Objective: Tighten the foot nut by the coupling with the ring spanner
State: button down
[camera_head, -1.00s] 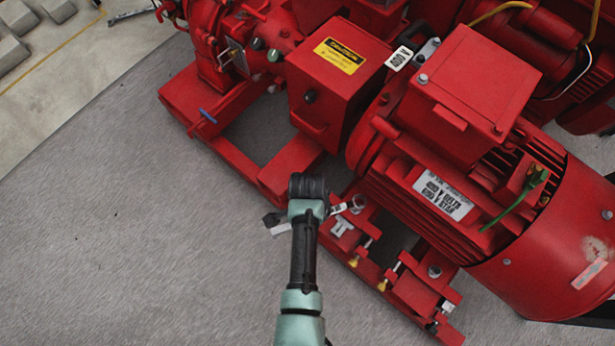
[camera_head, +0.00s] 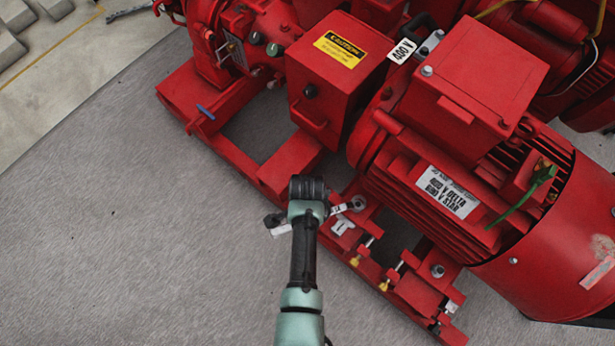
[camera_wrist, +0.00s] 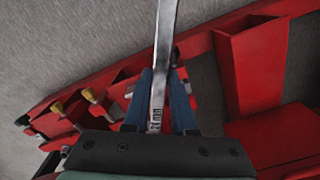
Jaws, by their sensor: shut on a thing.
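My gripper (camera_wrist: 162,78) is shut on the silver ring spanner (camera_wrist: 165,40), with a blue finger on each side of the shank. The spanner runs out of the top of the wrist view. In the head view my wrist hides the fingers and the middle of the spanner (camera_head: 337,209). The spanner's ring end (camera_head: 357,203) lies at the motor foot nearest the coupling guard (camera_head: 320,85). The foot nut there is not clearly visible, and I cannot tell whether the ring is seated around it. The spanner's other end (camera_head: 281,229) sticks out left of my wrist.
The red motor (camera_head: 450,190) stands right of my gripper on a red base frame (camera_head: 235,157). Another foot bolt (camera_head: 437,271) shows lower right. Brass-tipped screws (camera_head: 355,261) stick out along the frame. Grey floor (camera_head: 120,240) lies clear at left.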

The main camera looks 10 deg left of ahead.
jog(key=shift+f+b, duration=0.95)
jog(key=shift+f, duration=0.3)
jog(key=shift+w, duration=0.15)
jog(key=shift+w+a+m, duration=0.25)
jog(key=shift+w+m, duration=0.15)
jog(key=shift+w, duration=0.05)
jog(key=shift+w+a+m, duration=0.2)
jog(key=shift+w+m, duration=0.2)
jog(key=shift+w, duration=0.05)
jog(key=w+m+b, duration=0.6)
jog(key=w+m, duration=0.3)
jog(key=w, duration=0.2)
jog(key=shift+d, duration=0.45)
jog(key=shift+s+a+n, duration=0.2)
jog(key=shift+s+n, duration=0.1)
jog(key=shift+s, duration=0.15)
